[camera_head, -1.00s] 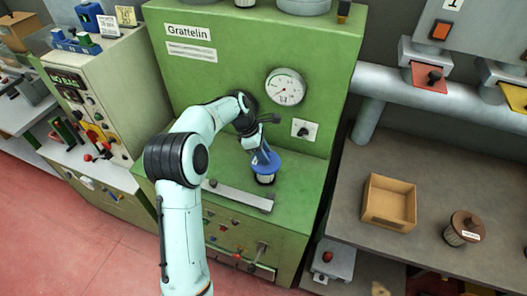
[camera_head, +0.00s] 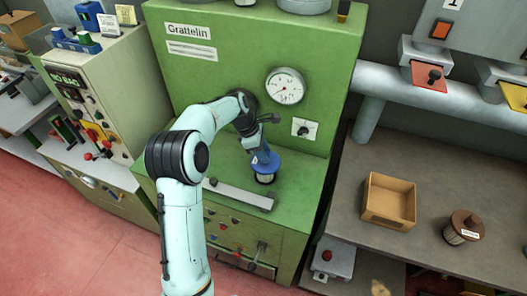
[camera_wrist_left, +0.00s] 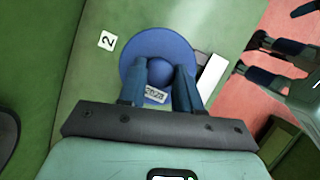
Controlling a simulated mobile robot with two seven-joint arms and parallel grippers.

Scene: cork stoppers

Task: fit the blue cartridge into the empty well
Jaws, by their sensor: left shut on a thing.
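The blue cartridge (camera_head: 268,160) has a wide blue cap and a pale ribbed body. It stands upright, or nearly so, at the green machine's (camera_head: 235,170) ledge, below the gauge. My left gripper (camera_head: 262,150) is shut on the knob of its cap. In the left wrist view, the round blue cap (camera_wrist_left: 135,65) shows between the two fingers (camera_wrist_left: 160,80), with a small label on it. The cap hides the well, so I cannot tell whether the body is in it. My right gripper (camera_wrist_left: 250,55) shows at the right of the wrist view, fingers apart and empty.
A grey strip (camera_head: 238,196) lies along the ledge's front. A gauge (camera_head: 286,87) and a switch plate (camera_head: 305,128) are on the panel behind. On the right bench stand an open cardboard box (camera_head: 389,200) and a brown-capped cartridge (camera_head: 462,227).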

